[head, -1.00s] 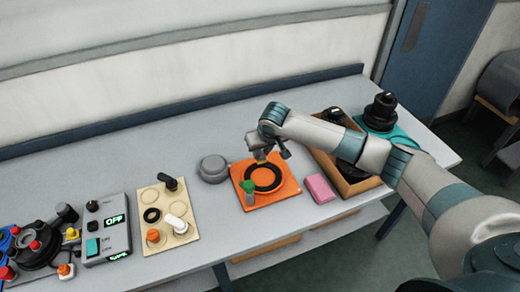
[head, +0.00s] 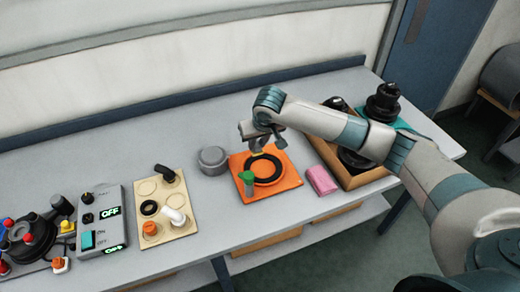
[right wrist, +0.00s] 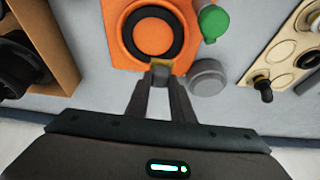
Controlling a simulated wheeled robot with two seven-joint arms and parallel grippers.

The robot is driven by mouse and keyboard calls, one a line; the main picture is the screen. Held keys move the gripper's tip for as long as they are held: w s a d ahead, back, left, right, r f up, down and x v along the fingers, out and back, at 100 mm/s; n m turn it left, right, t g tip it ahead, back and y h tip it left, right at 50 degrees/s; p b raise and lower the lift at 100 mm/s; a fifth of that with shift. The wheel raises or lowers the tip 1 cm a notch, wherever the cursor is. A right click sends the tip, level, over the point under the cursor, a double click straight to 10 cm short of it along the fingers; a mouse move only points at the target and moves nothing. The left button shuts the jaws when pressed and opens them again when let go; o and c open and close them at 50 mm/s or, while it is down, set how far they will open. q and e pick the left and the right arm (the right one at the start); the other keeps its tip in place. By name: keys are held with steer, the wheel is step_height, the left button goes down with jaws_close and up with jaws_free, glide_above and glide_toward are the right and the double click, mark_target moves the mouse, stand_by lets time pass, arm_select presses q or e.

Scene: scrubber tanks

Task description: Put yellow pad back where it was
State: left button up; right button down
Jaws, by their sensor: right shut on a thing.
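The yellow pad (head: 257,151) is a small yellow piece at the far edge of the orange board (head: 287,180), partly hidden by my right gripper (head: 262,143). In the right wrist view, yellow (right wrist: 178,67) shows at the fingertips, beside a grey part (right wrist: 160,76) between the two fingers. My right gripper is shut on the pad, above the board's edge next to the black ring (head: 280,170). Whether the pad touches the board cannot be told. My left gripper is not in view.
A green-topped cylinder (head: 247,178) stands on the board's near left corner. A grey round container (head: 212,160) is to the left, a pink block (head: 321,181) to the right. A wooden tray (head: 365,181) is further right. A cream board (head: 151,226) and control box (head: 103,224) lie left.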

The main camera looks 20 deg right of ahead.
arm_select(q)
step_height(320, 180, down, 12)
steer(key=b, duration=1)
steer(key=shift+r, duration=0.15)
arm_select(e)
steer(key=s+a+r, duration=0.2)
steer(key=s+r, duration=0.2)
steer(key=s, duration=0.9)
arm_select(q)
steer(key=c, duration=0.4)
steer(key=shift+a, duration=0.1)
